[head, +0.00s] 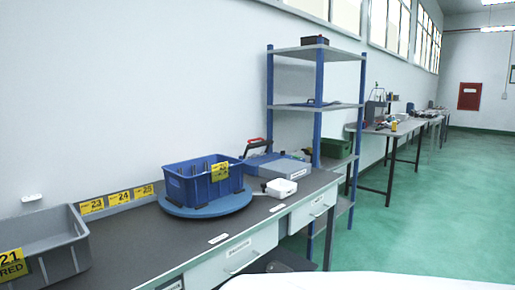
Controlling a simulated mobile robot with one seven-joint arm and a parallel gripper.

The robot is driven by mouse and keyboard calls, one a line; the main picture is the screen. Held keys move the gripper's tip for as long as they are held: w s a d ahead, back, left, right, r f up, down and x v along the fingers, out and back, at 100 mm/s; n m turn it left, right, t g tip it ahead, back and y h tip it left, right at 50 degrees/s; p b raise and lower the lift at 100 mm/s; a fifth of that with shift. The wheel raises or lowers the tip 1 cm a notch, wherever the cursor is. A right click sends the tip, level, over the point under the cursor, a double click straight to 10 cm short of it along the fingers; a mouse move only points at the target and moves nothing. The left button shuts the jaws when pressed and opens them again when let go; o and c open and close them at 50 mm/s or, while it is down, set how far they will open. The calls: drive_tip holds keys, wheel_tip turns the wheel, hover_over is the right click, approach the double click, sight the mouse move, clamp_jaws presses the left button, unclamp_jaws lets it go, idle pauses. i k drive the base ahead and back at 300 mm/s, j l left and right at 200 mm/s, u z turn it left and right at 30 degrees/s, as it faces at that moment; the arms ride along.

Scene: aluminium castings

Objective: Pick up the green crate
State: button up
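A green crate (337,148) stands on a lower level of the blue-posted metal shelf, right of the workbench. It is partly hidden behind a blue shelf post, and what it holds cannot be made out. My gripper is not in view.
Green floor (430,215) at right is clear; more tables (378,130) line the wall.

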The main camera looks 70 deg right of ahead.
sight(333, 148)
drive_tip(key=z, duration=2.85)
drive_tip(key=i+l+z, duration=0.3)
drive_tip(key=i, duration=0.4)
drive_tip(key=i+z, duration=0.25)
drive_tip(key=i, duration=1.8)
drive_tip(key=i+u, duration=0.2)
drive_tip(key=i, duration=0.4)
drive_tip(key=i+l+u, duration=0.2)
drive_tip(key=i, duration=0.35)
drive_tip(key=i+l+u, duration=0.2)
drive_tip(key=i+u, duration=0.25)
drive_tip(key=i+l+u, duration=0.4)
drive_tip(key=k+j, duration=0.05)
drive_tip(key=k, duration=0.05)
